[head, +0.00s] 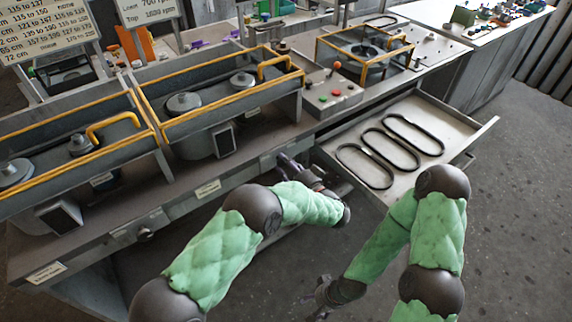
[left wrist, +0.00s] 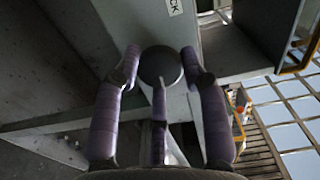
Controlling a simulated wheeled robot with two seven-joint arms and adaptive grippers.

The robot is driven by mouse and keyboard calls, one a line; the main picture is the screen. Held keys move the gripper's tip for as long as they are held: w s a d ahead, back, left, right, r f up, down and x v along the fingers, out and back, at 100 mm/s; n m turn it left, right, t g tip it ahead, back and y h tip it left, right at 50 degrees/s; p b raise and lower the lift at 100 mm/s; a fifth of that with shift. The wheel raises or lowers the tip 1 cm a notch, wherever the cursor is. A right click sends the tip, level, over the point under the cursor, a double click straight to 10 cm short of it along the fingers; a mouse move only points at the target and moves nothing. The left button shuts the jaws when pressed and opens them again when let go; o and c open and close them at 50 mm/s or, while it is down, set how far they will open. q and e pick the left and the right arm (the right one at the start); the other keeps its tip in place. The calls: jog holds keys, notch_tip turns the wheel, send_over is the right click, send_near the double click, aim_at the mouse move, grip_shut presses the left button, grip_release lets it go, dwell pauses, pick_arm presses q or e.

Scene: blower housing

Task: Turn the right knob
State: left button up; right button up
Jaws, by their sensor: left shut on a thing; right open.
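The right knob (left wrist: 159,66) is a round dark disc on the bench front in the left wrist view. My left gripper (left wrist: 160,60) is shut on it, with purple-grey fingers on both sides and a third finger below. In the head view my left gripper (head: 287,161) reaches the bench front beside the open drawer and hides the knob. Another dark knob (head: 146,235) sits further left on the bench front, apart from my grippers. My right gripper (head: 318,293) is open and empty, low over the floor in front of the bench.
An open drawer (head: 468,152) with three black belts (head: 390,150) juts out right of my left gripper. Above stand yellow-railed housings (head: 215,95) and a button panel (head: 332,93). The floor (head: 520,220) at right is clear.

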pick_arm(q)
jog(key=shift+w+d+r, duration=0.1)
jog(key=shift+d, duration=0.15)
jog(key=o, duration=1)
jog(key=shift+c, duration=0.2)
jog(key=shift+o, duration=0.8)
jog(key=shift+d, duration=0.1)
notch_tip(320, 180, up, 10)
